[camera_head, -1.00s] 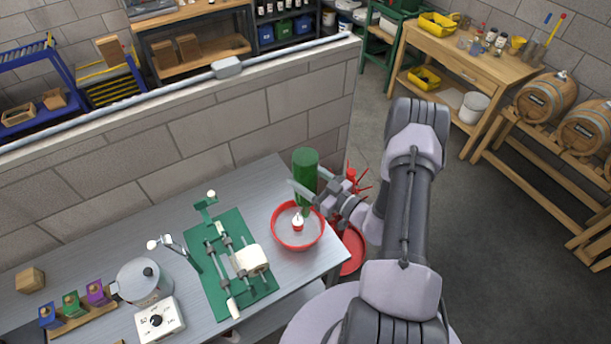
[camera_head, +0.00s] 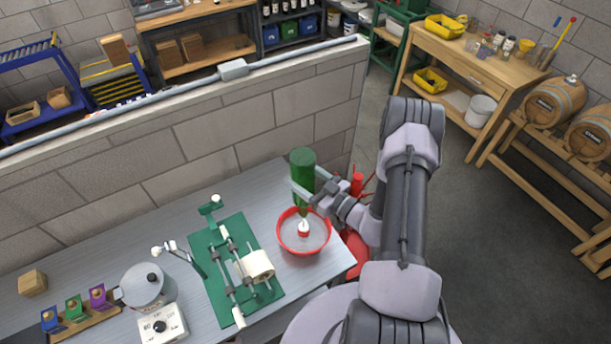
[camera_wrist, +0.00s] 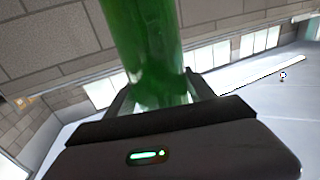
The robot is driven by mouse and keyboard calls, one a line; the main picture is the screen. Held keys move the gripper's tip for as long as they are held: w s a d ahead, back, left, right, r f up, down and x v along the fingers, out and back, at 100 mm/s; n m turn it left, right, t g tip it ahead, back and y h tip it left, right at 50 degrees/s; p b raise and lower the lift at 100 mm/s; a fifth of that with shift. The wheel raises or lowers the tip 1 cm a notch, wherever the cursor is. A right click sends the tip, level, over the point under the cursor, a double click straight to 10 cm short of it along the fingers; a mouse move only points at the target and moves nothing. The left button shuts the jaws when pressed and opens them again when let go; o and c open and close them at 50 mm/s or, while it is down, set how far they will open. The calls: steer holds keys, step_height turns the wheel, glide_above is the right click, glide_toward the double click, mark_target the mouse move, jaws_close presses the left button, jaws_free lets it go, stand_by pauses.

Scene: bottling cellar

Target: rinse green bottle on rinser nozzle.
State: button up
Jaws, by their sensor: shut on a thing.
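My gripper (camera_head: 310,194) is shut on the green bottle (camera_head: 302,163), which is upside down with its base up and its neck down. The rinser is a red bowl (camera_head: 281,242) with a white and red nozzle (camera_head: 303,229) standing in its middle. The bottle is above the bowl, its neck close over the nozzle. I cannot tell whether the neck is touching or around the nozzle tip. In the wrist view the green bottle (camera_wrist: 145,45) fills the space between the fingers; its mouth is not clear there.
On the same grey bench (camera_head: 150,235), a green-based fixture (camera_head: 232,268) stands left of the bowl. A low block wall (camera_head: 220,133) runs behind the bench. A red object (camera_head: 357,185) is beside my gripper.

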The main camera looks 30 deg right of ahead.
steer(key=shift+f, duration=0.1)
steer(key=shift+f+b, duration=1.2)
steer(key=shift+f, duration=0.15)
steer(key=shift+f+b, duration=1.7)
steer(key=shift+f, duration=0.3)
steer(key=shift+f+b, duration=0.35)
steer(key=shift+f, duration=0.15)
